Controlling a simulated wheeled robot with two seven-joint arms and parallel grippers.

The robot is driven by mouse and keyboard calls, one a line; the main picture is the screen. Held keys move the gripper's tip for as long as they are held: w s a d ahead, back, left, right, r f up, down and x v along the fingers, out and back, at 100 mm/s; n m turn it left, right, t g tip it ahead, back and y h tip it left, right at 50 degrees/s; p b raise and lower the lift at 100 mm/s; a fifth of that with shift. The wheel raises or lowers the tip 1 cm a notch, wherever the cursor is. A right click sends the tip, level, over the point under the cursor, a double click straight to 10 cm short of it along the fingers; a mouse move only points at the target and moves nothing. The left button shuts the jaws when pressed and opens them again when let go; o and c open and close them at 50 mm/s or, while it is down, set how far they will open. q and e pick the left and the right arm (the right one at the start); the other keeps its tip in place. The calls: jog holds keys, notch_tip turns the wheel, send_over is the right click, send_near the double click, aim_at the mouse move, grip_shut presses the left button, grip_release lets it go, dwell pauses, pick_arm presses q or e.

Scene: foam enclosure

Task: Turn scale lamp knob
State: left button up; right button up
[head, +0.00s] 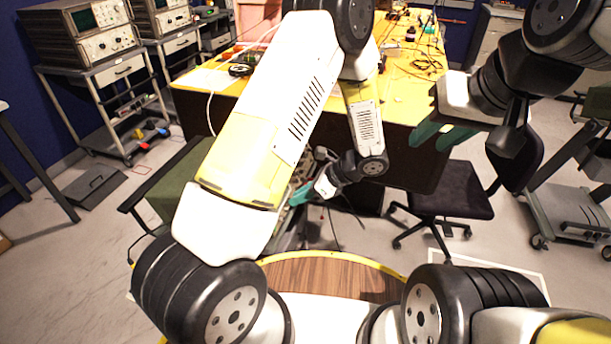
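Oscilloscopes with knobs and screens stand at the upper left: one (100,42) on a cart, another (163,17) beside it. Their knobs are too small to tell which is the scale lamp knob. My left gripper (303,193) hangs low in front of the desk, well to the right of and below the oscilloscopes. One teal finger shows clearly; the gap between its fingers cannot be made out. My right gripper (442,135) is at the right, in front of the desk's front panel. Its two teal fingers are apart with nothing seen between them.
A yellow-topped desk (408,92) with cables and tools stands ahead. A dark office chair (447,190) is right of centre, a green-seated chair (180,180) at left. The oscilloscope cart (115,73) stands at left. A grey cart (570,212) is at far right.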

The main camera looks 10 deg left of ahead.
pick_arm(q)
jog(key=shift+a, duration=0.1)
grip_shut()
jog(key=shift+f, duration=0.1)
jog(key=shift+w+m+g+y, duration=0.2)
jog(key=shift+m+g, duration=0.25)
jog(key=shift+m, duration=0.3)
jog(key=shift+w+m+g+y, duration=0.1)
jog(key=shift+m+g+y, duration=0.1)
jog(key=shift+m+g, duration=0.4)
grip_release()
